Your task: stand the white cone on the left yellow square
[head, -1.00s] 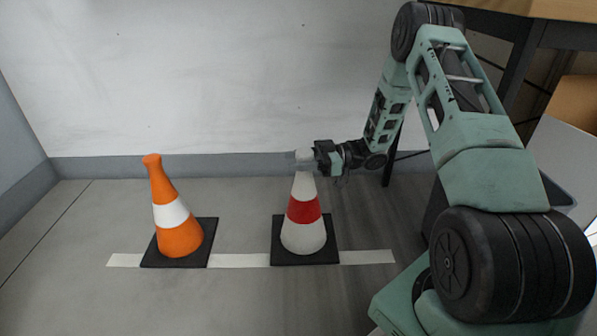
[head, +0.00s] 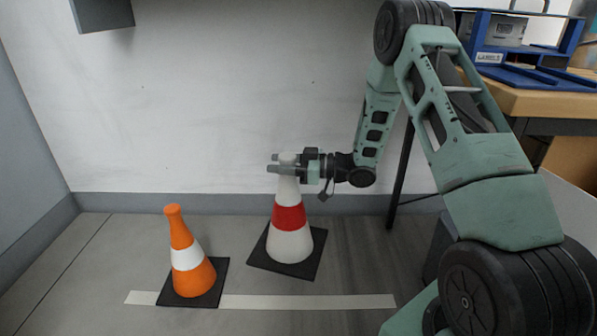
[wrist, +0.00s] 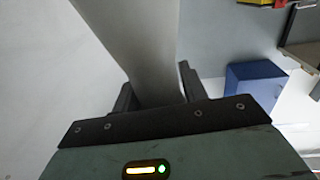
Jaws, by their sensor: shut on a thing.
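The white cone (head: 291,243) has a red band and a square black base. My gripper (head: 279,163) is shut around its narrow top from the right. The cone is nearly upright, its base turned a little and apart from the pale floor strip; it appears lifted clear of the floor. In the wrist view the cone's pale body (wrist: 145,45) runs between the fingers of my gripper (wrist: 157,92). No yellow square shows in either view.
An orange cone (head: 187,258) with a white band stands left on the pale floor strip (head: 310,301). A white wall (head: 200,120) is close behind. A wooden bench (head: 545,103) with a blue rack (head: 527,75) stands at right. A grey box (head: 102,13) hangs upper left.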

